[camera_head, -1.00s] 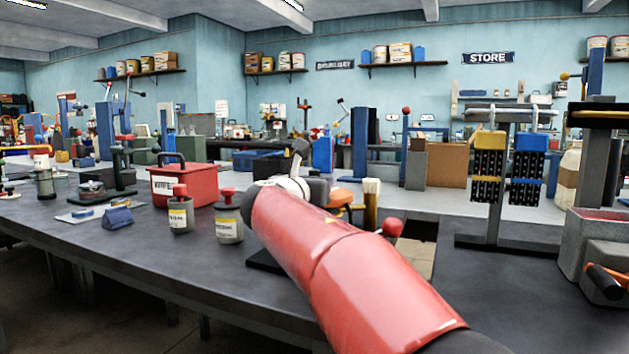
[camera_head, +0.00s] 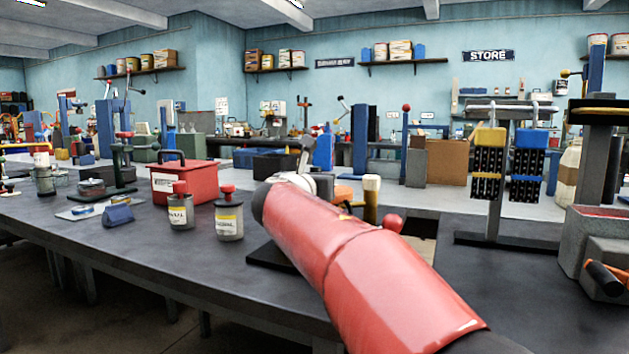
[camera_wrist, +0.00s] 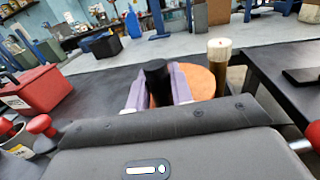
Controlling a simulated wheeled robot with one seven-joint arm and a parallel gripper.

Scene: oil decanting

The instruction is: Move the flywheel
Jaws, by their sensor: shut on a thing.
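An orange disc, which I take to be the flywheel (camera_wrist: 199,82), lies just beyond my fingers in the wrist view, with a dark round hub in front of it. My gripper (camera_wrist: 158,88) is shut on that dark hub, with one pale finger on each side. In the head view, a strip of the orange flywheel (camera_head: 345,193) shows behind my red arm, which hides most of it and my fingers. I cannot tell whether the flywheel touches the surface under it.
A post with a cream top (camera_head: 371,190) stands close to the flywheel's right. A red box (camera_head: 184,184) and two labelled, red-topped jars (camera_head: 229,220) stand to the left on the dark bench. A rack with yellow and blue hanging blocks (camera_head: 497,240) stands at the right.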

